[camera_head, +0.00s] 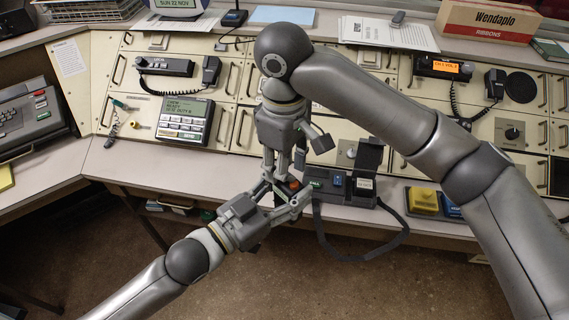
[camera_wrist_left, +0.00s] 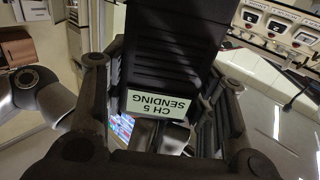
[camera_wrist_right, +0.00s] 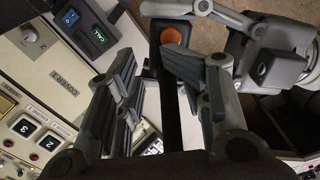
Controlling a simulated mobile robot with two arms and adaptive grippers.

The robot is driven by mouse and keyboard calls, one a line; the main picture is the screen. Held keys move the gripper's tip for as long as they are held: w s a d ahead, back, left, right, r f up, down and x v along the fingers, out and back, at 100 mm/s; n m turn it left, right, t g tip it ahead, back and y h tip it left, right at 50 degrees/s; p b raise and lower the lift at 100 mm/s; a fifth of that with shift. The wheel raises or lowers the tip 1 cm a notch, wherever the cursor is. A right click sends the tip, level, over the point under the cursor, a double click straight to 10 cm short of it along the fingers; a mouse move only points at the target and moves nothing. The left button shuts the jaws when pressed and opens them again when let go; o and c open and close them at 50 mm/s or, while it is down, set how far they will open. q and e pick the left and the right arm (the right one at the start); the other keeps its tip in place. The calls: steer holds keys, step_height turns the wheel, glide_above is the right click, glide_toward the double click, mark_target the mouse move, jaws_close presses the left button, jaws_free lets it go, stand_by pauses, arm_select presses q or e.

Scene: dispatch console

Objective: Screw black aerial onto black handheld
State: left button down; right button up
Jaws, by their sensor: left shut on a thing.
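The black handheld (camera_wrist_left: 172,65) stands between the fingers of my left gripper (camera_head: 287,201), which is shut on it; its label reads "CH 5 SENDING". Its top with an orange knob (camera_wrist_right: 174,36) shows in the right wrist view. A long black bar (camera_wrist_right: 168,115), which looks like the black aerial, runs between the fingers of my right gripper (camera_wrist_right: 158,72). A gap shows on its left side, so the right fingers look open around it. In the head view my right gripper points down just above the handheld. The joint between aerial and handheld is hidden.
A dark unit (camera_head: 344,185) with a hanging strap (camera_head: 362,257) stands just right of the grippers on the console's front ledge. A yellow block (camera_head: 423,199) is farther right. Open floor lies in front.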

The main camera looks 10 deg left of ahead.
arm_select(q)
steer(key=shift+s+d, duration=0.15)
steer(key=shift+d, duration=0.05)
arm_select(e)
steer(key=shift+s+a+r, duration=0.15)
steer(key=shift+s+a, duration=0.05)
steer(key=shift+a, duration=0.2)
steer(key=shift+r, duration=0.35)
arm_select(q)
steer(key=shift+a, duration=0.15)
arm_select(e)
steer(key=r, duration=1.1)
steer(key=shift+w+d, duration=0.15)
steer(key=shift+d, duration=0.1)
